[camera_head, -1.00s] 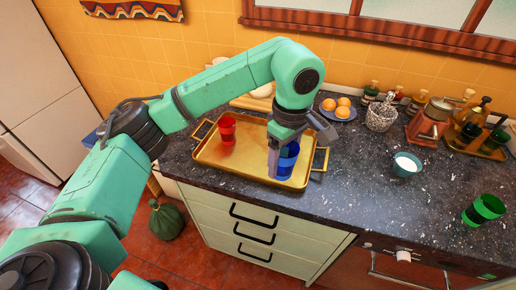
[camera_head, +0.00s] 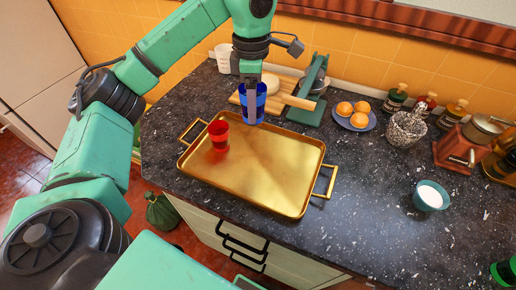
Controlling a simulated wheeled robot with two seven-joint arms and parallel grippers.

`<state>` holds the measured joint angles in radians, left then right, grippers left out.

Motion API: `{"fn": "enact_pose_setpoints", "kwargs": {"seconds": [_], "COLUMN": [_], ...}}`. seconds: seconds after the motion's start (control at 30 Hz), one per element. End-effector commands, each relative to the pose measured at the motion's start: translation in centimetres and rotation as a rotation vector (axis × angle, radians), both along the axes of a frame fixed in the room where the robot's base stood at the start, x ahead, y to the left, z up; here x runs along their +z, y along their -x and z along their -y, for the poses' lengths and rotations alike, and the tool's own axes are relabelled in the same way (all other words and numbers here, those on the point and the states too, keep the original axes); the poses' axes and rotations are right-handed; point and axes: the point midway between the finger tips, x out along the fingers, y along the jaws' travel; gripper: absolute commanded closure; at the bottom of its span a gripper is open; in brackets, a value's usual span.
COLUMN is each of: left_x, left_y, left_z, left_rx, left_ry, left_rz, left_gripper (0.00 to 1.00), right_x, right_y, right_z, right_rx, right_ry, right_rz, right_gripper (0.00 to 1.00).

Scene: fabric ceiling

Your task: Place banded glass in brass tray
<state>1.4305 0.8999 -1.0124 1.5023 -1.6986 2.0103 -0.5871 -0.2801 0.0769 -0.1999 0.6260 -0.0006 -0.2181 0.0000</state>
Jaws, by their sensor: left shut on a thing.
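My left gripper (camera_head: 251,88) is shut on a blue glass (camera_head: 258,108) with darker blue bands. The gripper comes down from above, and its finger hides part of the glass. The glass shows just past the back rim of the brass tray (camera_head: 275,185); I cannot tell whether it touches the counter. A red glass (camera_head: 219,134) stands upright in the tray's back left corner. Part of a green glass (camera_head: 504,270) shows at the right edge. The rest of the tray is bare. My right gripper is not in view.
A wooden board (camera_head: 284,97) with a pale round item and a green device (camera_head: 309,92) stand behind the tray. A plate of oranges (camera_head: 354,118), a speckled pot (camera_head: 406,130), a teal bowl (camera_head: 430,196) and a grinder (camera_head: 462,148) stand right.

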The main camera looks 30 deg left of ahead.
Motion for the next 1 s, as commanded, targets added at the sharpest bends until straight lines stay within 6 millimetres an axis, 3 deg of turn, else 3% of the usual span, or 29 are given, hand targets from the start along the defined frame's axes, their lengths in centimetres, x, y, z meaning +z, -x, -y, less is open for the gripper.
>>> {"fn": "enact_pose_setpoints", "kwargs": {"seconds": [0.03,0.13,0.33,0.5,0.63,0.93,0.97,1.0], "left_x": [-2.7,-6.1,-10.8,-13.7,-15.8,-16.5,-16.5,-16.4], "left_y": [0.1,0.2,0.2,0.2,0.1,0.1,0.1,0.1], "left_z": [0.1,0.1,0.0,0.0,0.0,0.0,0.0,0.0], "left_rx": [-0.002,-0.002,-0.001,-0.002,-0.002,-0.002,-0.002,-0.002], "left_ry": [0.002,0.003,0.0,0.001,0.001,0.0,0.0,0.0], "left_rz": [-0.008,-0.009,-0.004,-0.004,-0.002,0.0,0.0,0.0], "left_gripper": [0.89,0.89,0.89,0.89,0.89,0.89,0.26,0.1], "right_x": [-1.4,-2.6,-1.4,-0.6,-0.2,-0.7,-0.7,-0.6], "right_y": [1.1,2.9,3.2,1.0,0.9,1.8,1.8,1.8], "right_z": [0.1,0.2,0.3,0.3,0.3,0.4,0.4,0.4], "right_rx": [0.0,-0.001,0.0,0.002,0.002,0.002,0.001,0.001], "right_ry": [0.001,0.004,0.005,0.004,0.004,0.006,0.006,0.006], "right_rz": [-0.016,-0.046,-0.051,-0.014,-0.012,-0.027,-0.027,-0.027], "right_gripper": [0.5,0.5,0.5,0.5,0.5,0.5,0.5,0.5]}}
